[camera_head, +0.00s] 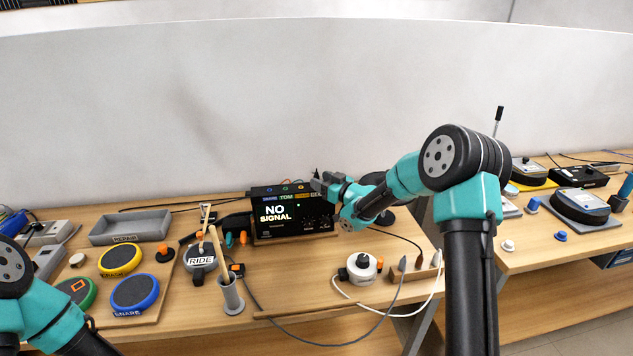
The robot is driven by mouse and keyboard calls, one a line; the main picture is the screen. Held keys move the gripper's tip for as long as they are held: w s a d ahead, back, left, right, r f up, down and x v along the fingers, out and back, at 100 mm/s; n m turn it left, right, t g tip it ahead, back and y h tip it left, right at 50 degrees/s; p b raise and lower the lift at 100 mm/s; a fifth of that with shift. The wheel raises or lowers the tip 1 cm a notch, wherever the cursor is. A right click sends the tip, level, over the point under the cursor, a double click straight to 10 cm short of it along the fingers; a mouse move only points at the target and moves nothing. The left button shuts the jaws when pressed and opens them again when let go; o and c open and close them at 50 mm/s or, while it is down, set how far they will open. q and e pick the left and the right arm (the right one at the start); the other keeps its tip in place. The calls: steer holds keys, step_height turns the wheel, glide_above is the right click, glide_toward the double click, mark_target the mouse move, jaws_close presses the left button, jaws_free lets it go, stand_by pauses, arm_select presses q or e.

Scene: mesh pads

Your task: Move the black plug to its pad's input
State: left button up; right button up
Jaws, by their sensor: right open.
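My right gripper (320,184) is open at the top right edge of the black sound module (292,222), whose screen reads "NO SIGNAL". A small dark upright tip shows by its fingers; I cannot tell whether it is a plug. A wooden holder (412,279) at the front right has several cable ends standing at it, one dark (418,261); I cannot tell which is the black plug. Pads lie at the left: a blue-rimmed one marked SNARE (135,293), a yellow-rimmed one (121,260), a green-rimmed one (77,292) and one marked RIDE (201,262). My left gripper is out of view.
A grey tray (131,228) stands at the back left. A cup with sticks (230,299) and a white round device (362,268) stand on the table, with loose cables around the front. A second table (540,255) with more pads is at the right.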

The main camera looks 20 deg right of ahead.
steer(key=shift+x, duration=2.3)
steer(key=shift+d+f, duration=0.1)
steer(key=shift+d, duration=0.05)
steer(key=shift+c, duration=0.3)
jaws_close()
